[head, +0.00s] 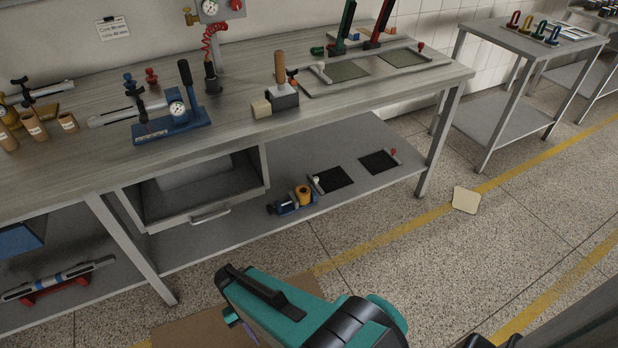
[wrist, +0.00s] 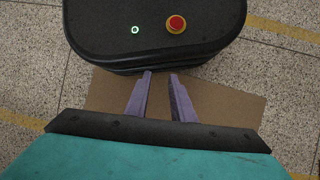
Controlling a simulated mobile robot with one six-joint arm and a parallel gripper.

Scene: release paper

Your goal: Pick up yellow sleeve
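A short yellow cylinder with a dark opening (head: 303,195), which looks like the yellow sleeve, is on the lower shelf of the long bench. It sits at the right end of a small blue fixture (head: 284,206); I cannot tell how it is held. My gripper (wrist: 160,74) is open and empty in the wrist view, its two purple fingers apart, pointing toward my own black base above the floor. In the head view my teal arm is at bottom centre, well in front of and below the shelf, and mostly hides the fingers. The sleeve is not in the wrist view.
A brown cardboard sheet (wrist: 225,100) lies on the floor under my gripper. The bench top (head: 235,85) overhangs the shelf. A drawer (head: 205,190) is left of the fixture, and two dark mesh pads (head: 332,179) are right of it. Open floor lies in front.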

